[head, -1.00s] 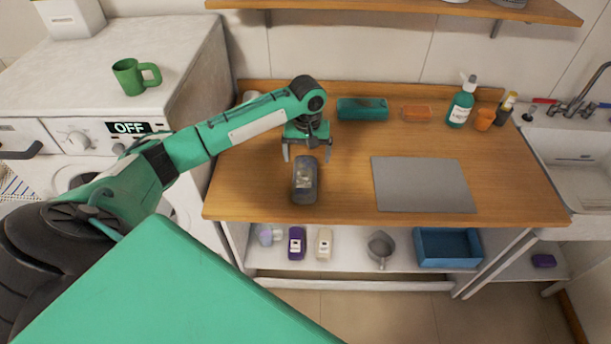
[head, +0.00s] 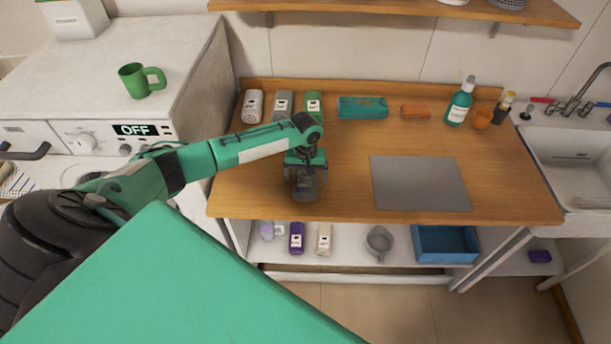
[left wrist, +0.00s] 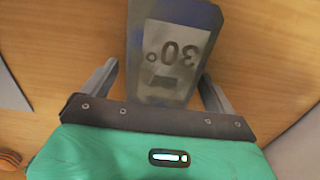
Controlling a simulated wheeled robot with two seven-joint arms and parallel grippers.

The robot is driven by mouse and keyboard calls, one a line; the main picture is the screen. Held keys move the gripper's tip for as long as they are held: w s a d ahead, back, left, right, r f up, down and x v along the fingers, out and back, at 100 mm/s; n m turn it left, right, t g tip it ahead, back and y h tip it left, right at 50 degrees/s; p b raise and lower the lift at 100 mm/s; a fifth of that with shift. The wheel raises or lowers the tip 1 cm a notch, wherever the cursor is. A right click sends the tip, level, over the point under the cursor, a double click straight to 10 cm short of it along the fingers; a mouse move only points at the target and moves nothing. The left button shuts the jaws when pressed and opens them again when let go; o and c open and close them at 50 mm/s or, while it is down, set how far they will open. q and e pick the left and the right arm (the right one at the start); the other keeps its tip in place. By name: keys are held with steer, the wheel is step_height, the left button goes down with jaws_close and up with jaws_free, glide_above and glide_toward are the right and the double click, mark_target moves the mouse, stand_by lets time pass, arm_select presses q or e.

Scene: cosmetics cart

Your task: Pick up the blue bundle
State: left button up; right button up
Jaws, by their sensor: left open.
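A dark blue-grey bundle (head: 303,193) lies on the wooden counter (head: 240,190) below my left gripper (head: 305,182). In the left wrist view the bundle (left wrist: 168,50) shows a pale label reading 30°. My left gripper (left wrist: 157,88) is open, with one finger on each side of the bundle's near end. A gap shows between the bundle and each finger there. In the head view my wrist hides part of the bundle. My right gripper is not in view.
A grey mat (head: 420,183) lies to the right. White (head: 252,107), grey (head: 283,106) and green (head: 313,105) bundles, a teal pack (head: 362,108) and a teal bottle (head: 460,102) line the back. A shelf below holds a blue bin (head: 445,243).

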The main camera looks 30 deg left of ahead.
arm_select(q)
steer(key=c, duration=1.2)
steer(key=shift+o, duration=0.2)
